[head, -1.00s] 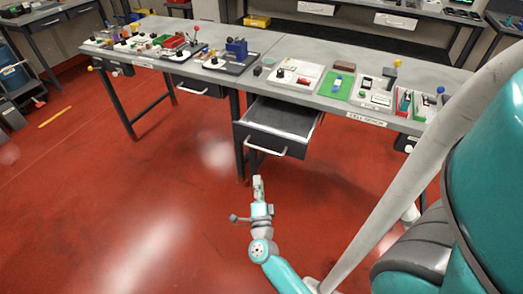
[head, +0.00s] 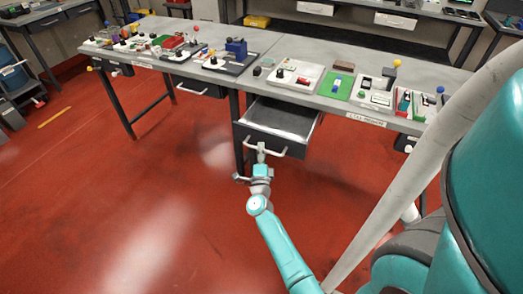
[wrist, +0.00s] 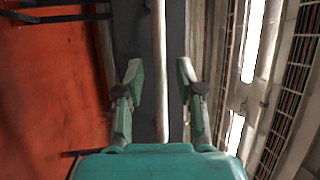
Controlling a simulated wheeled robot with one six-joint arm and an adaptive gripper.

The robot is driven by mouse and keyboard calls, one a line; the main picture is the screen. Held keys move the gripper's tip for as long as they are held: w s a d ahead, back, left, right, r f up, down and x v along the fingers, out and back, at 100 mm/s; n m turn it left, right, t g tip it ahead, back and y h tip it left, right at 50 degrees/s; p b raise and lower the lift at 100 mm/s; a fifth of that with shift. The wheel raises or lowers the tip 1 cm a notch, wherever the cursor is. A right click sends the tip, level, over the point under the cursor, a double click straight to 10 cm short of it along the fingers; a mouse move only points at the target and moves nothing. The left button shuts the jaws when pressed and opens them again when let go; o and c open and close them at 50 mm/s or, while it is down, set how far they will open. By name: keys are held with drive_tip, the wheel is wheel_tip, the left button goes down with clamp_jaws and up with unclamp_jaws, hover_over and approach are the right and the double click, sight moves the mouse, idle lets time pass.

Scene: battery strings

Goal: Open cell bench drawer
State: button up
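The cell bench (head: 366,120) is the grey table section with the label on its front edge. Its dark drawer (head: 283,117) under the top is pulled out, and its inside looks bare. The drawer's pale bar handle (head: 282,154) is on the front panel. My gripper (head: 261,149) is at this handle, in front of the drawer. In the wrist view my gripper (wrist: 159,80) has its two green fingers apart, with the handle bar (wrist: 158,60) running between them. I see gaps between the bar and both fingertips. The dark drawer front (wrist: 146,30) shows behind it.
Switch panels, a green mat (head: 337,86) and small parts stand on the benchtop. A second bench adjoins on the left, with a shut drawer (head: 200,89). Dark table legs (head: 237,135) stand left of the open drawer. The red floor in front is clear.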

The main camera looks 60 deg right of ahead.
drive_tip(key=shift+w+d+r, duration=0.1)
drive_tip(key=shift+w+d, duration=0.15)
drive_tip(key=shift+d, duration=0.15)
clamp_jaws()
drive_tip(key=shift+a, duration=0.15)
